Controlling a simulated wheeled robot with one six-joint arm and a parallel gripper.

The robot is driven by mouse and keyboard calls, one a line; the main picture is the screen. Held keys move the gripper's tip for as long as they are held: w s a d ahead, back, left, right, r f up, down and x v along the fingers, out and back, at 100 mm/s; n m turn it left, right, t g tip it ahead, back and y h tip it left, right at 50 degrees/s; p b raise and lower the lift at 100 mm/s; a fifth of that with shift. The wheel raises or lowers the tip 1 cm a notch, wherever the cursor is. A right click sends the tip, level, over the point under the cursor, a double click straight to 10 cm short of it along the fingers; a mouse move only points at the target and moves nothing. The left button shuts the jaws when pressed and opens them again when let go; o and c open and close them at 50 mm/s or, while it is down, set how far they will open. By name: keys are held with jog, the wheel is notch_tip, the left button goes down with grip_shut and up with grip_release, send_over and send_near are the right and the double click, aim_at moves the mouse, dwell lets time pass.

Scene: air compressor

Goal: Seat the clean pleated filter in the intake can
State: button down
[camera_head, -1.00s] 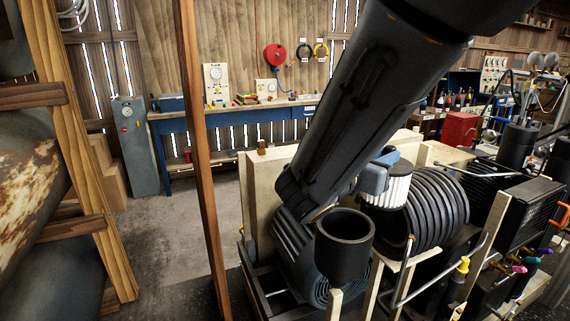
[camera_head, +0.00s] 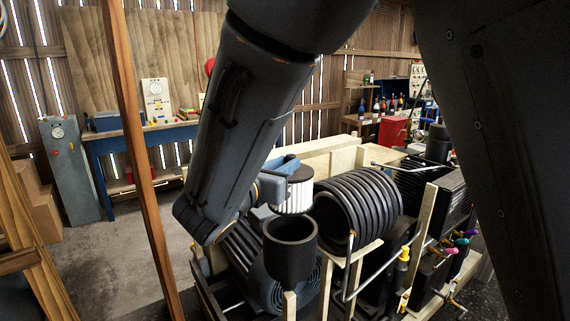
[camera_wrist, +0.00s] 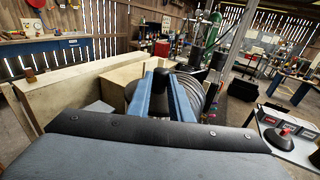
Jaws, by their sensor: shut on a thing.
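The clean pleated filter (camera_head: 292,196) is a white ribbed cylinder with a dark cap. My gripper (camera_head: 284,178) has blue fingers shut on it at the cap and holds it upright. The intake can (camera_head: 290,258) is a black, open-topped cup. In the head view the filter's lower end appears just above the can's far rim, outside the can; how far behind the rim it is, I cannot tell. In the wrist view my gripper (camera_wrist: 163,95) shows two blue fingers around the dark filter cap (camera_wrist: 160,82); the can is hidden there.
Pale wooden boards (camera_head: 325,162) lie behind. Thin pipes with a yellow fitting (camera_head: 404,254) are at front right. A wooden post (camera_head: 140,150) rises left. A blue workbench (camera_head: 140,140) is at the back.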

jog(key=shift+f+b, duration=1.6)
jog(key=shift+f, duration=1)
notch_tip(320, 180, down, 11)
jog(key=b, duration=0.6)
dwell(3.9)
jog(key=c, duration=1.5)
grip_release()
